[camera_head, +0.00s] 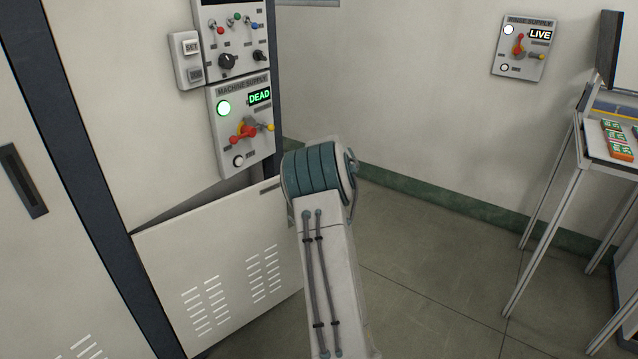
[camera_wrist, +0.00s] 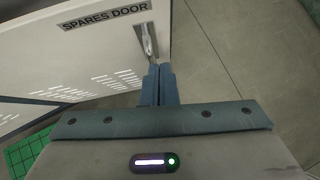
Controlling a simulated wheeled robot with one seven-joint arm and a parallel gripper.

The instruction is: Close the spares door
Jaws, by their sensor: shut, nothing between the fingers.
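The spares door (camera_head: 220,262) is a pale, vented panel low on the cabinet in the head view. It stands ajar, with a dark wedge-shaped gap along its top. In the wrist view the door (camera_wrist: 110,52) fills the upper left, with its "SPARES DOOR" label (camera_wrist: 106,13) and a metal handle (camera_wrist: 147,38) near its free edge. My gripper (camera_wrist: 159,70) is shut and empty, its fingertips close to that edge just below the handle. I cannot tell whether they touch the door. In the head view my arm hides the gripper and part of the door edge.
A machine supply panel (camera_head: 241,125) reading DEAD is above the door. Another supply panel (camera_head: 524,48) reading LIVE is on the far wall. A metal-legged stand (camera_head: 545,225) is at the right. The floor (camera_head: 440,270) between is clear. A green grid (camera_wrist: 22,152) shows lower left in the wrist view.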

